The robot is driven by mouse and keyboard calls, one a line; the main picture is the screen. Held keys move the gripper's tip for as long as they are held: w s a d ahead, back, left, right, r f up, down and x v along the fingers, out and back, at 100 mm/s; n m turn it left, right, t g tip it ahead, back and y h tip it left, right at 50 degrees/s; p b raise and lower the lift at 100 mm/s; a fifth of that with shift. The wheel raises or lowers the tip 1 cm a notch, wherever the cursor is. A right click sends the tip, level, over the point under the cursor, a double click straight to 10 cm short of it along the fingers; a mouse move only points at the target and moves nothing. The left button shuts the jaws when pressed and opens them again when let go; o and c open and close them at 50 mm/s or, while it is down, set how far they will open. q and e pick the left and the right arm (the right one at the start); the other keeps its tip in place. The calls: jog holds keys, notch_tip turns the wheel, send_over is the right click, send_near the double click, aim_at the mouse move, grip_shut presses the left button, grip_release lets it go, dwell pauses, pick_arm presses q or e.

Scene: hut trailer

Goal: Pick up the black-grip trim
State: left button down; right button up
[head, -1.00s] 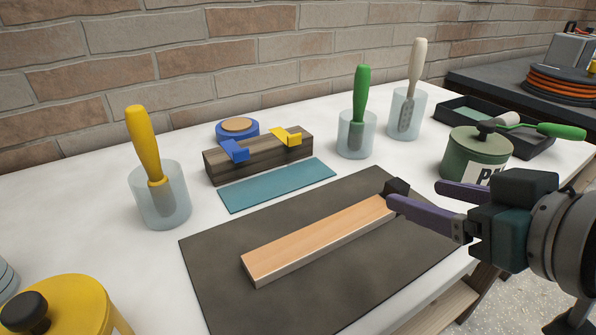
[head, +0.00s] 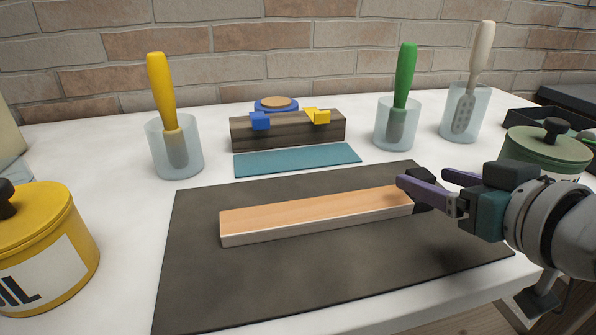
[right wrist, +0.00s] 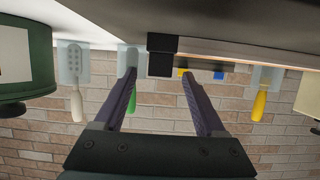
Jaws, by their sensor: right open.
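The black-grip trim is a long pale wood bar (head: 310,212) lying on a dark mat (head: 340,275). Its black grip (head: 428,200) is at the right end, partly hidden behind my right gripper's near finger. My right gripper (head: 422,178) is open, with its purple fingers at that end. In the right wrist view the black grip (right wrist: 162,56) shows end-on, between the lines of the two fingers (right wrist: 158,75) and near their tips. I cannot tell whether a finger touches it. My left gripper is out of view.
A yellow tin (head: 45,235) stands at left, a green tin (head: 545,150) at right behind my right arm. Glass cups with yellow (head: 162,90), green (head: 405,75) and white (head: 483,50) handled tools stand behind. A teal strip (head: 297,160) lies before a dark wood block (head: 285,132).

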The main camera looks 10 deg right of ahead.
aim_at(427, 179)
jog(key=x, duration=0.3)
jog(key=shift+w+f, duration=0.15)
jog(key=shift+w, duration=0.05)
grip_shut()
dwell(0.4)
